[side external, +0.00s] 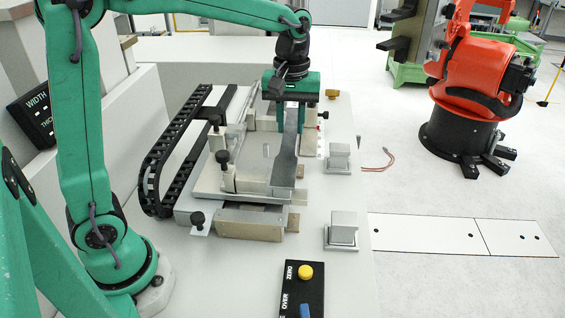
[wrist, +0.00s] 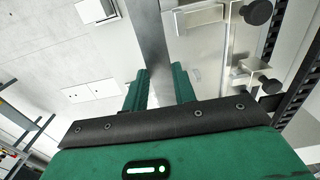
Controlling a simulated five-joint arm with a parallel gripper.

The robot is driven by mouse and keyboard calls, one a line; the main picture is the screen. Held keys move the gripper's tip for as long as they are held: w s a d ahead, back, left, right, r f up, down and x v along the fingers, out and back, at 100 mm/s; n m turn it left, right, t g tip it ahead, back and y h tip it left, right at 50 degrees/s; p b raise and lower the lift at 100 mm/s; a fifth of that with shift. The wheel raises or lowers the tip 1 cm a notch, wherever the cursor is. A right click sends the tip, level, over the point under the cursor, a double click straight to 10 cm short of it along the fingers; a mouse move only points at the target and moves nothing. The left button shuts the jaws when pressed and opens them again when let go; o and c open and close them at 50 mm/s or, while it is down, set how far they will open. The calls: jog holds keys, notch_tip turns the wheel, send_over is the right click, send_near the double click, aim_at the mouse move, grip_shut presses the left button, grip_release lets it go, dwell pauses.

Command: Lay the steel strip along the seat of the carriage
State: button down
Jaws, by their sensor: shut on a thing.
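The steel strip (side external: 284,172) is a long flat grey piece with a wider near end. My gripper (side external: 288,124) is shut on it towards its far end, with the fingers pointing down. In the wrist view the strip (wrist: 156,45) runs out between the two green fingers (wrist: 160,85). The carriage (side external: 228,186) is the pale metal fixture with blocks and black knobs. The strip lies over its right side, roughly along its length. I cannot tell whether the strip touches the seat or hovers above it. The gripper hides the strip's far end.
Black knobs (side external: 222,157) stand up on the carriage's left side. A black cable chain (side external: 158,165) runs left of it. Two metal blocks (side external: 340,158) (side external: 342,229) stand to the right. A black button box (side external: 303,291) is in front. A red robot (side external: 470,80) stands at the back right.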

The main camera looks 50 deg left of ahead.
jog(key=shift+s+a+r, duration=0.15)
jog(key=shift+s+a, duration=0.15)
jog(key=shift+a, duration=0.15)
jog(key=shift+s+a+r, duration=0.15)
jog(key=shift+s+a, duration=0.1)
jog(key=shift+a, duration=0.2)
send_over(265, 144)
notch_tip(265, 144, down, 7)
jog(key=shift+f, duration=2)
jog(key=shift+f, duration=0.15)
jog(key=c, duration=1.1)
grip_release()
